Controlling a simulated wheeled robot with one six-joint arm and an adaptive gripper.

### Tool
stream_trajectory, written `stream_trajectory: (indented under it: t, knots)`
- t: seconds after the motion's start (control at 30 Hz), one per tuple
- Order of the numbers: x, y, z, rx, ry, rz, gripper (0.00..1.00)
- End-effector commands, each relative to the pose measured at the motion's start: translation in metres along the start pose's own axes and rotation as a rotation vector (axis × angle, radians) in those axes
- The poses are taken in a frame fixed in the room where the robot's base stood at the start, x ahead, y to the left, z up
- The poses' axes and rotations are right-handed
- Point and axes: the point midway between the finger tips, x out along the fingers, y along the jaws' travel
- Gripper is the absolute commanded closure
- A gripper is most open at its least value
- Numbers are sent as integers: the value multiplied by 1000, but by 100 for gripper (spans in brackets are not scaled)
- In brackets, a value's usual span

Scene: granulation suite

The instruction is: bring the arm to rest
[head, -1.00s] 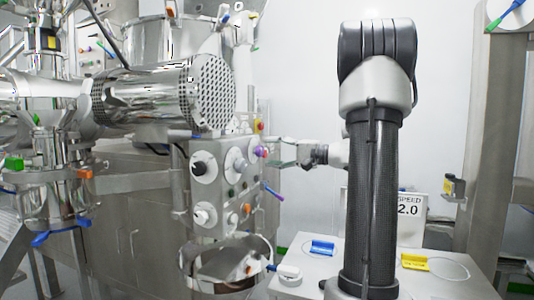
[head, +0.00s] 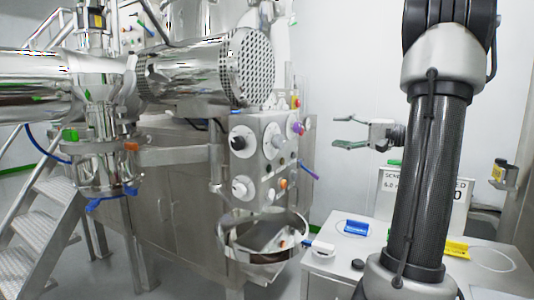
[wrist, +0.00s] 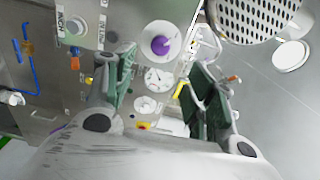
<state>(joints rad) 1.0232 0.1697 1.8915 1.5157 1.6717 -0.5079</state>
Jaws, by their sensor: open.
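My gripper (head: 350,132) is in the head view, to the right of the control panel, with a clear gap between them. Its two fingers are apart and nothing is between them. It points left, toward the steel machine. In the wrist view my gripper (wrist: 165,95) shows its green-padded fingers spread wide. The panel face with a purple knob (wrist: 161,45) lies beyond them. My arm stands bent at the right of the head view, and its upper part is cut off by the frame.
The steel control panel (head: 250,165) carries several knobs and a purple button. A steel ring (head: 262,257) hangs below it. A white-topped surface (head: 325,262) holds a blue tag (head: 356,228) and a yellow tag (head: 457,248). Metal steps (head: 45,215) stand at left.

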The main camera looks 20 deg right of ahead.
Motion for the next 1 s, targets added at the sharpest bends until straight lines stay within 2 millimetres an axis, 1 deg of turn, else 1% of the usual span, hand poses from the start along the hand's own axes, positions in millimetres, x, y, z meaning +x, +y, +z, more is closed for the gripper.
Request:
stream_trajectory:
  t: [0.17, 0.2, 0.27, 0.33, 0.37, 0.4, 0.43, 0.47, 0.5, 0.57, 0.6, 0.63, 0.7, 0.73, 0.8, 0.87, 0.93, 1.0]
  knots:
    - [0, 2, -3, 31, 12, 7, 45]
    - [-2, 10, -5, 62, 24, 41, 45]
    - [-7, 30, -4, 114, 34, 112, 45]
    - [-16, 61, 4, 186, 42, 211, 45]
    - [-22, 76, 10, 216, 44, 264, 45]
    - [-31, 94, 20, 252, 49, 343, 45]
    - [-38, 107, 31, 273, 48, 409, 45]
    - [-43, 119, 44, 288, 42, 479, 45]
    - [-48, 133, 62, 296, 27, 577, 45]
    - [-58, 151, 91, 281, -2, 730, 45]
    - [-65, 160, 110, 253, -25, 833, 45]
    - [-71, 165, 124, 221, -44, 911, 45]
    - [-85, 173, 151, 114, -90, 1075, 45]
    - [-90, 174, 160, 56, -109, 1138, 45]
    - [-101, 174, 179, -108, -158, 1266, 45]
    - [-107, 170, 190, -275, -202, 1346, 45]
    - [-108, 163, 202, -473, -255, 1397, 45]
    - [-104, 156, 214, -643, -309, 1403, 45]
